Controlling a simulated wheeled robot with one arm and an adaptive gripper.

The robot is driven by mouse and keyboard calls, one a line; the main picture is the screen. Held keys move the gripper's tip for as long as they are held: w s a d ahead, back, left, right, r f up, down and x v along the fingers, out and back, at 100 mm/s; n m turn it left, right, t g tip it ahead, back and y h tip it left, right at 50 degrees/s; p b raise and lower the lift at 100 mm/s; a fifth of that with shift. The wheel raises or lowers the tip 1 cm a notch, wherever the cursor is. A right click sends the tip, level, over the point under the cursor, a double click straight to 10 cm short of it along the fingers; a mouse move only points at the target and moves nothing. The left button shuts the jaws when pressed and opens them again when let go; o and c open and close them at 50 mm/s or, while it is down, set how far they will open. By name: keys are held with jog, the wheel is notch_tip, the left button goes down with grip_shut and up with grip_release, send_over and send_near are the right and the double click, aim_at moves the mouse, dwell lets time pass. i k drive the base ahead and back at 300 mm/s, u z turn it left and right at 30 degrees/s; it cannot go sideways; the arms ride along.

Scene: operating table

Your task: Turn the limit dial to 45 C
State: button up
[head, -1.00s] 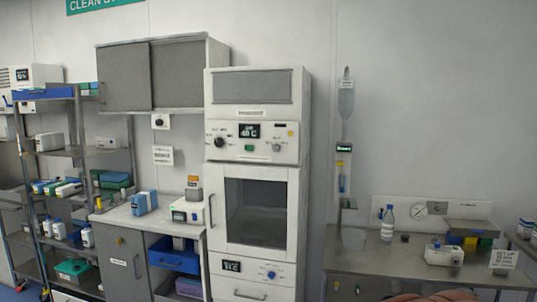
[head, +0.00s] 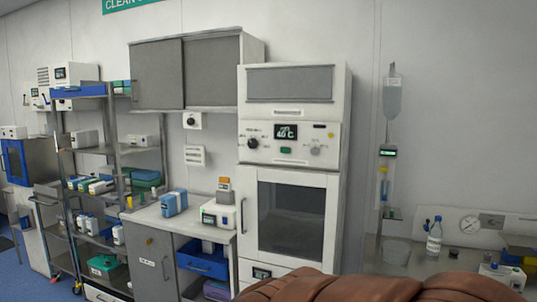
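The tall white cabinet (head: 344,190) stands against the wall at the centre of the head view. Its upper control panel (head: 325,158) has a black dial (head: 253,143) at left, a small display (head: 286,132), a green button (head: 286,150) and a grey knob (head: 315,150) at right. The display shows a temperature in C; its digits are blurred. A lower panel has a second display (head: 262,273); the rest of that panel is hidden. The labels are too small to tell which dial is the limit dial. My gripper is not in view.
A brown rounded shape (head: 350,287) covers the bottom edge before the cabinet; I cannot tell what it is. A counter (head: 150,212) with boxes stands left of the cabinet, with shelving (head: 112,150) beyond. A bench with a bottle (head: 434,238) stands at right.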

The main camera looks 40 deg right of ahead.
aim_at(314, 151)
jog(key=z, duration=0.1)
jog(key=i, duration=1.15)
jog(key=z, duration=0.6)
